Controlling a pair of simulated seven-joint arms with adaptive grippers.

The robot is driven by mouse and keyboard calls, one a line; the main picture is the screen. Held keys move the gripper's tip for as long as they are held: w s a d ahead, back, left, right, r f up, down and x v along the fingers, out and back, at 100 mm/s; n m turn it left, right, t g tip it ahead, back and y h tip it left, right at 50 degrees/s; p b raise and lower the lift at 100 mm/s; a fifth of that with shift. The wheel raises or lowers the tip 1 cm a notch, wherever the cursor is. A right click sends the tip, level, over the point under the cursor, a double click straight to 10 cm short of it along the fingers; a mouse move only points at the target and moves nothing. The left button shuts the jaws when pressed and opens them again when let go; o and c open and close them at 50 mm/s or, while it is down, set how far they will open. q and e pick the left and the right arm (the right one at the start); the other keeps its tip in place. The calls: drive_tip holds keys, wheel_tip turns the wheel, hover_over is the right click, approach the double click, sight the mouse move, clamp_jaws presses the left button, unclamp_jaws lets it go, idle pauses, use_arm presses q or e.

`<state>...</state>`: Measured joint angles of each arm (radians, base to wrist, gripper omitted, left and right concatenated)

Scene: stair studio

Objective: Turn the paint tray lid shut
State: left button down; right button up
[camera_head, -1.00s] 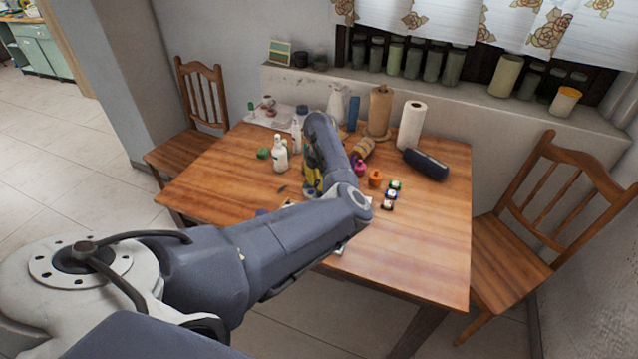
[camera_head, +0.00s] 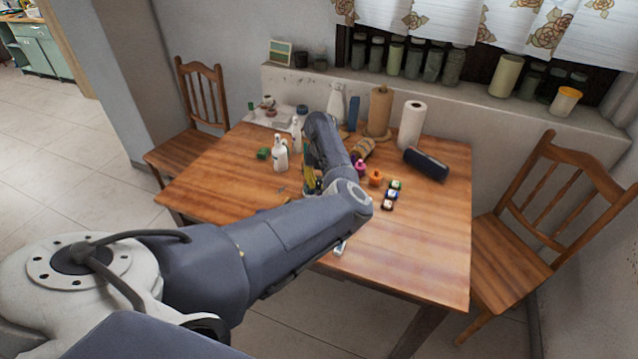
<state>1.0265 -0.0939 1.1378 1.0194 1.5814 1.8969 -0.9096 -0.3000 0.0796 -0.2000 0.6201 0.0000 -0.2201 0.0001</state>
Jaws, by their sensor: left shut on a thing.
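My left arm reaches from the lower left across the table (camera_head: 410,245). A small pale end (camera_head: 340,248) sticks out below the forearm and may be part of the tray. My right gripper is not in view.
A white tray (camera_head: 255,118) lies at the back left. The front right of the table is clear.

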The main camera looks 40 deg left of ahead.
sight(319, 181)
use_arm(q)
drive_tip(key=n, duration=0.4)
drive_tip(key=shift+r+n, duration=0.1)
drive_tip(key=shift+n, duration=0.2)
drive_tip(key=n, duration=0.3)
drive_tip(key=shift+w+n, duration=0.1)
drive_tip(key=shift+n, duration=0.2)
drive_tip(key=n, duration=0.4)
drive_tip(key=shift+a+n+h, duration=0.1)
drive_tip(key=shift+n+h, duration=0.2)
drive_tip(key=shift+n, duration=1.7)
drive_tip(key=c, duration=1.1)
unclamp_jaws()
wheel_tip(319, 181, up, 12)
